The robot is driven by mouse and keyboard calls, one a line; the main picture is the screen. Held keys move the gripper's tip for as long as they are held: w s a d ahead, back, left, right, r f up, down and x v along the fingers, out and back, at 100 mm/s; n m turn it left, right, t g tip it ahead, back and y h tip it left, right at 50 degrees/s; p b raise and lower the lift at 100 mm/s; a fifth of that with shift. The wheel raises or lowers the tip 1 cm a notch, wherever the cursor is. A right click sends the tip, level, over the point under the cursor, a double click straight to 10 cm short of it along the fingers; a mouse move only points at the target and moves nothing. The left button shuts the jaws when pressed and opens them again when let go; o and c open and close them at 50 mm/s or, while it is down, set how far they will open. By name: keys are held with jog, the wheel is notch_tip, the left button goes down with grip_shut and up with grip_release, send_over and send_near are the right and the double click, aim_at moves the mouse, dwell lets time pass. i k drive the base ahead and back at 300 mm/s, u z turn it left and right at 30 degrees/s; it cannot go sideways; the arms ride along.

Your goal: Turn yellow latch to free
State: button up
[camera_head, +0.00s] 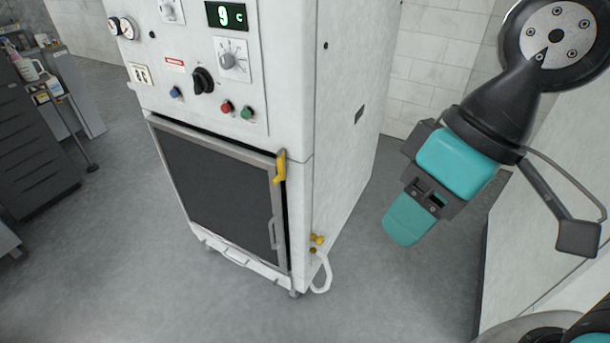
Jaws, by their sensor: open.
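The yellow latch (280,167) sits at the upper right corner of the dark door of the white washer (340,110). It hangs roughly upright along the door's edge. The door (217,187) looks closed, with a pale vertical handle (272,233) low on its right side. My gripper (408,220) is at the right of the picture, pointing down, well apart from the latch and the washer. It is open and holds nothing that I can see. One teal finger shows clearly; the other is hidden.
A dark drawer cabinet (32,145) stands at left. The grey floor in front is clear.

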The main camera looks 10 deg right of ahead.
aim_at(280, 154)
jog(key=z, duration=2.55)
jog(key=k, duration=2.4)
jog(key=u, duration=2.3)
jog(key=i, duration=1)
jog(key=u, duration=0.05)
